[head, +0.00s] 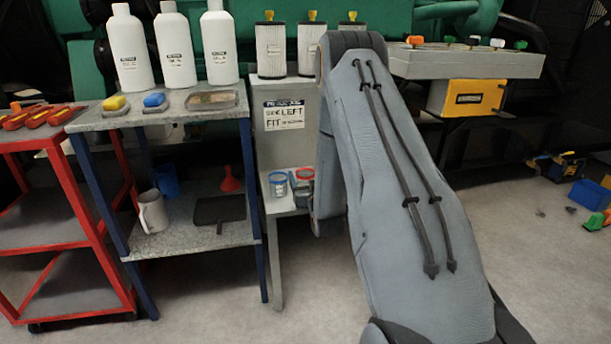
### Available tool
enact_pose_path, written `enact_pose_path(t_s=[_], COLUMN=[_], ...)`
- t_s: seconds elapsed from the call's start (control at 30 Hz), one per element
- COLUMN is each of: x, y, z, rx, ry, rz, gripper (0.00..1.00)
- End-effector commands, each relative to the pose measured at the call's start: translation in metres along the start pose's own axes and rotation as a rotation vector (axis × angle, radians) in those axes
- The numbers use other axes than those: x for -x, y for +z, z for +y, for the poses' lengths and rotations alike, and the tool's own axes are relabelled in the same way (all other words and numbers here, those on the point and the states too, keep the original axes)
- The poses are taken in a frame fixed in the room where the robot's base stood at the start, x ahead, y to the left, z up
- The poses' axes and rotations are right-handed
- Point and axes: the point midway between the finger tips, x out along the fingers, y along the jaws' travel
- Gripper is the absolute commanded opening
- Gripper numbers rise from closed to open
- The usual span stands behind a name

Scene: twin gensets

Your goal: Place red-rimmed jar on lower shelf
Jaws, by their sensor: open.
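A clear jar with a red rim (305,174) stands on a low grey ledge right of the blue-legged bench, partly hidden behind my arm. A similar jar with a blue rim (278,186) stands just left of it. The blue-legged bench has a grey lower shelf (180,238), holding a grey-white mug (152,212), a blue cup (166,181), a red funnel (230,180) and a dark flat tray (219,209). My arm rises from the lower right and bends down near the ledge; my gripper does not show.
The bench top holds three white bottles (175,50), a yellow sponge (114,103), a blue one (154,100) and a shallow tray (211,100). A red cart (60,245) stands left. Filters (271,48) stand on a cabinet.

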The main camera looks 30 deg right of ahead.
Motion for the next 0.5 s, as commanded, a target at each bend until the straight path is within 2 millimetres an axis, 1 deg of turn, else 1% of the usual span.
enact_pose_path(t_s=[0.03, 0.3, 0.4, 0.5], x=[0.009, 0.065, 0.083, 0.096], y=[-0.001, -0.001, -0.001, 0.0], z=[0.0, 0.0, 0.0, 0.001], rx=[0.0, -0.001, -0.001, 0.0], ry=[0.0, 0.0, 0.0, 0.001], rz=[-0.002, -0.002, -0.003, -0.002], gripper=[0.69, 0.69, 0.69, 0.69])
